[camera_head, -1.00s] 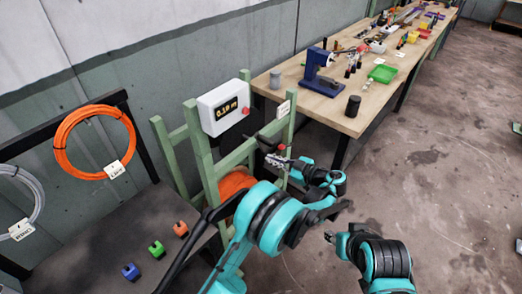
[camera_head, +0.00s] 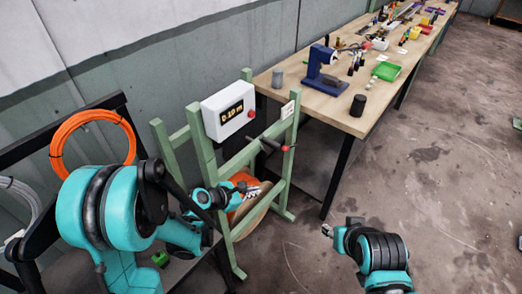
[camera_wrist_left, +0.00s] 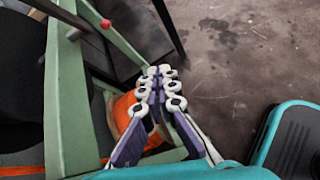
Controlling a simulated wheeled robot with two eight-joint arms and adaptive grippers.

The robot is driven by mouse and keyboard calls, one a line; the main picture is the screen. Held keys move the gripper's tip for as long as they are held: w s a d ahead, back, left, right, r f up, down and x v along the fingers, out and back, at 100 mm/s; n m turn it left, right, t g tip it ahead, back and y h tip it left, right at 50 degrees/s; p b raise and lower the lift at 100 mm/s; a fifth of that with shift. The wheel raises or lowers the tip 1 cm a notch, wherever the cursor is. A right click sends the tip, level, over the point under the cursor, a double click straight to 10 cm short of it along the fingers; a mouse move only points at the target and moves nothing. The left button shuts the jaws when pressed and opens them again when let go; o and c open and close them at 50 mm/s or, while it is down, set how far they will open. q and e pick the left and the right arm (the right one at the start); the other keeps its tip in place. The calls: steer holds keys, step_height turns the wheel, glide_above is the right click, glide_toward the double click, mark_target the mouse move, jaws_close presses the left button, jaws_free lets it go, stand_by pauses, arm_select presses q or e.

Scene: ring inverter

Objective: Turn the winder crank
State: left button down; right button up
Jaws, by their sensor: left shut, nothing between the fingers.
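The winder is a green frame (camera_head: 205,155) with an orange coil (camera_head: 243,180) low inside it. Its dark crank (camera_head: 266,143) sits on the right part of the frame, with a red knob (camera_head: 285,148) at its end. A red knob also shows in the left wrist view (camera_wrist_left: 106,24), left of the fingers. My left gripper (camera_head: 252,190) is shut and empty, below and left of the crank and apart from it, in front of the coil. In the left wrist view its fingers (camera_wrist_left: 160,73) are together. My right gripper (camera_head: 328,231) shows only in part, low right of the winder.
A white display box (camera_head: 228,110) with a red button is mounted on the frame. A wooden workbench (camera_head: 310,102) with a blue device (camera_head: 322,75) stands behind it. An orange ring (camera_head: 92,118) hangs at left. The floor at right is open.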

arm_select(q)
steer(key=s+a+r+n+t+h, duration=0.1)
steer(key=a+r+n+t, duration=0.35)
steer(key=r, duration=0.45)
steer(key=b, duration=0.1)
glide_toward(272, 142)
steer(key=w+d+f, duration=0.3)
steer(key=w+f, duration=0.1)
steer(key=shift+w+f, duration=0.15)
steer(key=shift+w, duration=0.15)
arm_select(e)
steer(key=shift+w+a+f, duration=0.35)
steer(key=shift+w+f, duration=0.1)
steer(key=shift+f, duration=0.1)
arm_select(q)
steer(key=r+p, duration=0.1)
steer(key=w+d+r+g+p, duration=0.1)
steer(key=p, duration=0.1)
steer(key=shift+w+d+r+p, duration=0.2)
steer(key=shift+w+d, duration=0.1)
steer(key=shift+w, duration=0.15)
steer(key=shift+w+d+r+p, duration=0.2)
steer(key=shift+w+d, duration=0.15)
steer(key=shift+w, duration=0.15)
steer(key=shift+w+d, duration=0.1)
steer(key=shift+w, duration=0.1)
arm_select(e)
step_height(272, 142, up, 4)
steer(key=shift+f, duration=0.15)
